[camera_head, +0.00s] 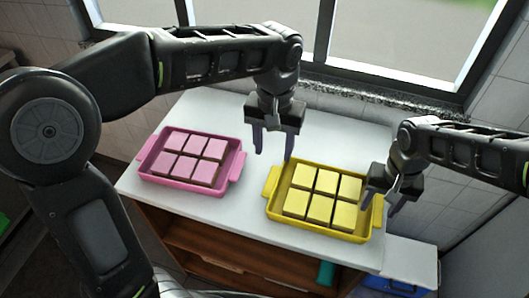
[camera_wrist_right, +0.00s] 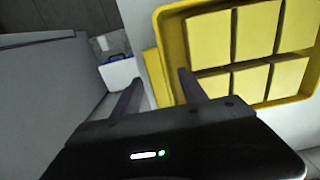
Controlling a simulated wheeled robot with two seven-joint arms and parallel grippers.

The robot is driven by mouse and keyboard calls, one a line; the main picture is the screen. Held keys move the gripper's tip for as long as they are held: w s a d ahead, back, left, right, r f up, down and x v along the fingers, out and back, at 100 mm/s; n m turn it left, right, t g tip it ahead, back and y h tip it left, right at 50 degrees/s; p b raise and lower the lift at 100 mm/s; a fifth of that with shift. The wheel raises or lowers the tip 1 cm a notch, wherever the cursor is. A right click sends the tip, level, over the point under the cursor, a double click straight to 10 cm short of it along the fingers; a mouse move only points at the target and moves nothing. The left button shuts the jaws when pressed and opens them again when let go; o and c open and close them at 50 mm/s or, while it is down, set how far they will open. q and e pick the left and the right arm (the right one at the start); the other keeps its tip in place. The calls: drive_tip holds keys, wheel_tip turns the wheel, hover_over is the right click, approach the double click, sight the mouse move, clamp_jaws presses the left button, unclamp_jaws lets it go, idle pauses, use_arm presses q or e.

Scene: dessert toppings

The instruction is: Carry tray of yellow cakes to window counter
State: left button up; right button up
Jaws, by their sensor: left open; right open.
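A yellow tray (camera_head: 293,229) holding several yellow cakes (camera_head: 321,197) rests on the white counter (camera_head: 225,208), on its right part. My left gripper (camera_head: 272,157) is open and empty, above the counter just behind the tray's left handle (camera_head: 270,181). My right gripper (camera_head: 382,208) is open at the tray's right handle (camera_head: 377,211), which it partly hides. In the right wrist view the yellow tray (camera_wrist_right: 175,50) lies beyond and to the right of my right gripper's open fingers (camera_wrist_right: 160,90). I cannot tell whether the fingers touch the handle.
A pink tray (camera_head: 190,186) with several pink cakes (camera_head: 194,158) stands on the left part of the counter. A window with a dark frame and sill (camera_head: 370,92) is behind the counter. Wooden shelves (camera_head: 215,250) are below. A blue container (camera_head: 398,284) sits at the lower right.

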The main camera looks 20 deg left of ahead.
idle(0.4)
wheel_tip(320, 180, up, 12)
idle(0.5)
idle(0.5)
